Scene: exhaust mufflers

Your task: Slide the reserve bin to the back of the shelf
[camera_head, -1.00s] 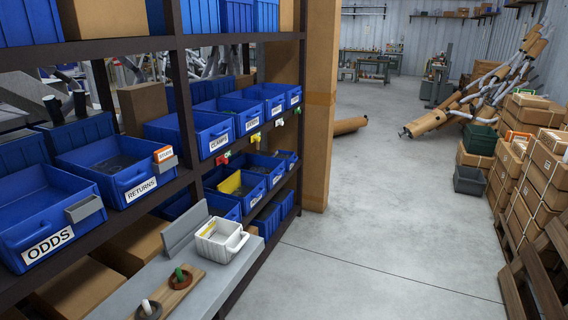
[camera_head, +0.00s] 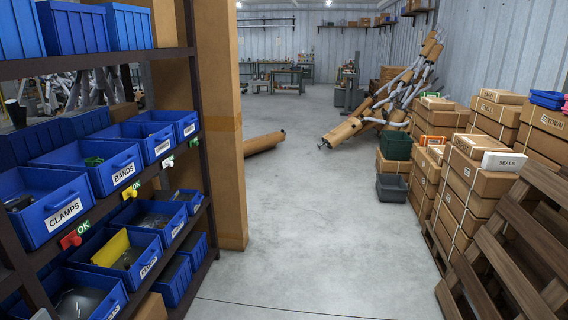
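A dark-framed shelf (camera_head: 196,95) stands on the left with blue bins on several levels. I cannot tell which one is the reserve bin; no label reading "reserve" is legible. The bin labelled CLAMPS (camera_head: 45,190) and the bin labelled BANDS (camera_head: 100,160) sit on the middle level. Below them, a blue bin (camera_head: 140,262) holds a yellow divider or card (camera_head: 110,248). Other bins' labels are too small to read. Neither of my grippers is in view.
Red, yellow and green tags hang along the shelf edge. A tan column (camera_head: 222,180) stands at the shelf's end. Open floor (camera_head: 310,230) lies ahead. Stacked cartons (camera_head: 465,185) and leaning wooden pallets (camera_head: 510,245) line the right. A grey crate (camera_head: 392,188) is on the floor.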

